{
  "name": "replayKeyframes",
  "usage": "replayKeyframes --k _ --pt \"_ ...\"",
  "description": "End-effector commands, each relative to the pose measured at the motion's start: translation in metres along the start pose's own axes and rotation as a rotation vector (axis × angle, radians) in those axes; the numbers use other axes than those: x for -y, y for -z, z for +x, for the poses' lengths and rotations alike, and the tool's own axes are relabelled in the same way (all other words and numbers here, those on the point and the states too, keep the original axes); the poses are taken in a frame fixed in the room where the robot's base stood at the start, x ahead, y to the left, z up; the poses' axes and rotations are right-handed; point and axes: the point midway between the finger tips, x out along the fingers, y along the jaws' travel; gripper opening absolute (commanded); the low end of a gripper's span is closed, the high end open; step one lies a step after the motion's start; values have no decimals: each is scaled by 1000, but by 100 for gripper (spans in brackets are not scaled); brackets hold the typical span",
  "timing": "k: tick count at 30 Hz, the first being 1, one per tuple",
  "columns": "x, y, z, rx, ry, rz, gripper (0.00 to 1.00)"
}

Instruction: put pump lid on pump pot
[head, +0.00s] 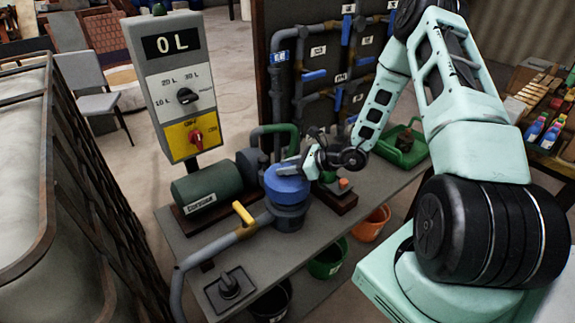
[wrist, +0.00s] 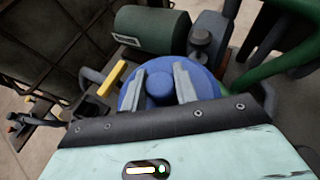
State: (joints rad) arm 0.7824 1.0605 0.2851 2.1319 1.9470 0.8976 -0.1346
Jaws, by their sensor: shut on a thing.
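The pump lid (head: 287,181) is a round blue disc with a central knob. In the wrist view the pump lid (wrist: 207,86) lies below my gripper (wrist: 167,82), whose two fingers stand on either side of its knob. In the head view my gripper (head: 290,165) reaches in from the right and is shut on the lid. The pump pot (head: 288,217) is a dark blue-grey vessel on the grey bench, directly below the lid. The lid covers its opening from view. I cannot tell whether the lid touches the pot rim.
A green motor (head: 207,186) stands left of the pot. A pipe with a yellow handle (head: 243,213) runs at its front left. A control post reading 0 L (head: 170,80) rises behind. A green tray (head: 402,148) lies at the bench's far right.

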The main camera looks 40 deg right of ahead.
Motion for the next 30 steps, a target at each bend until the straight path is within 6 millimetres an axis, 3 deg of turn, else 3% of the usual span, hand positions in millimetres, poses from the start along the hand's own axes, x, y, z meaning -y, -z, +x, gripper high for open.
replayKeyframes --k 3,10,30 --pt "0 15 8 0 -1 1 4" --pt "0 31 15 1 0 1 4" --pt "0 32 16 1 0 0 4"
